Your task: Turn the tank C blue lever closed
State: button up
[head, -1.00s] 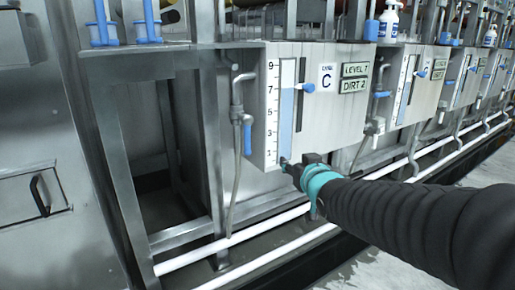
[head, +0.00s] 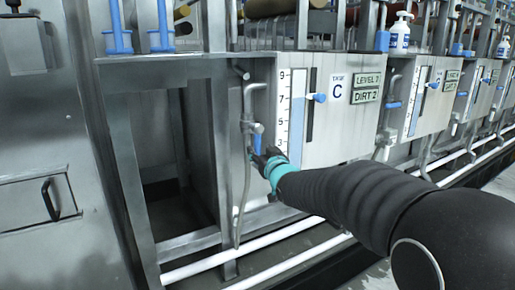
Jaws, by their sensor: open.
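The tank C panel (head: 340,135) is a pale metal front with a "C" label, a level scale and "LEVEL" and "DIRT" plates. A blue lever (head: 258,138) hangs down on the pipe valve at the panel's left edge. Its lower part is partly hidden by my gripper. My gripper (head: 257,157), dark with a teal collar behind it, is open at the lever's lower end. I cannot tell whether the fingers touch the lever or stand around it. A blue knob (head: 320,98) sticks out from the dark slot beside the scale.
A grey drain pipe (head: 242,205) runs down below the valve. White pipes (head: 205,264) run along the floor. An open metal frame (head: 128,165) stands to the left. More tank panels (head: 428,100) with blue levers line the right.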

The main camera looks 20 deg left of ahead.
aim_at(259, 149)
jog(key=shift+x, duration=1.7)
grip_shut()
